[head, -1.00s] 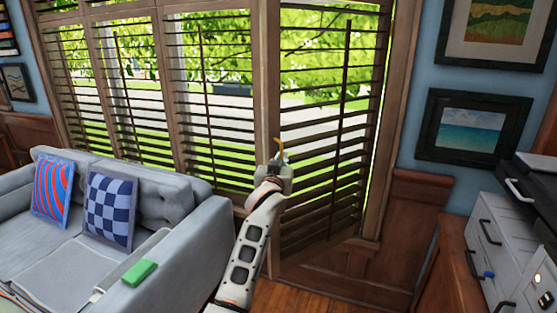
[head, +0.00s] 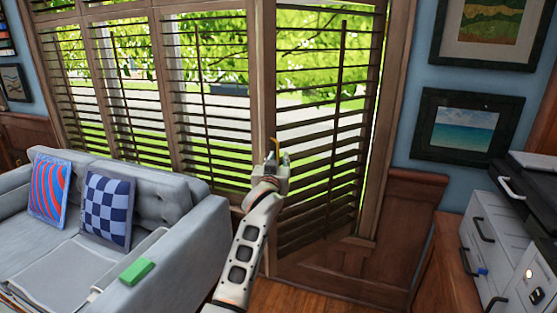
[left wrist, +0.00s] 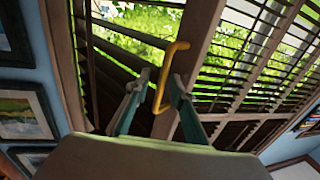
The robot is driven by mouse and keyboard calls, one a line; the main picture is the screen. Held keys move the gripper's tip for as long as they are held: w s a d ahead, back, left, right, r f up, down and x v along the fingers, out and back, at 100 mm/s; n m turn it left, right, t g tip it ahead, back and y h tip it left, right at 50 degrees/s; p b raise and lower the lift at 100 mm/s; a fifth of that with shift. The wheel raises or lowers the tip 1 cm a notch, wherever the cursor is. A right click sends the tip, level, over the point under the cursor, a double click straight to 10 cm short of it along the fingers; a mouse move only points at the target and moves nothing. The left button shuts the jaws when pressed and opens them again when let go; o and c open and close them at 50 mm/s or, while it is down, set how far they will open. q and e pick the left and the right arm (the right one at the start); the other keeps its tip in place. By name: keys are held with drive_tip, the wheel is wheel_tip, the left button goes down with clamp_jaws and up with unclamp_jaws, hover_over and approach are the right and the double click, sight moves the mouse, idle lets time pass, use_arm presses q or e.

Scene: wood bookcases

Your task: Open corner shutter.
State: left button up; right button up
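The corner shutter (head: 320,130) is the rightmost slatted wooden panel of the window in the head view. Its bottom edge slants, and a thin bright strip shows along its right side. A yellow bar handle (left wrist: 169,80) is at its left edge; in the head view the handle (head: 275,147) is small beside my gripper. My left gripper (left wrist: 161,75) has its fingers on either side of the handle, with a gap still visible at the left finger. The right finger looks close to or touching the bar. My left gripper (head: 270,165) also shows in the head view. My right gripper is out of view.
A grey sofa (head: 175,235) with two cushions and a green block (head: 137,270) stands at the left. A grey drawer unit (head: 490,240) stands at the right. Wood floor (head: 290,297) shows below the shutter.

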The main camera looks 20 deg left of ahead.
use_arm(q)
drive_tip(key=v, duration=0.7)
drive_tip(key=shift+s, duration=0.25)
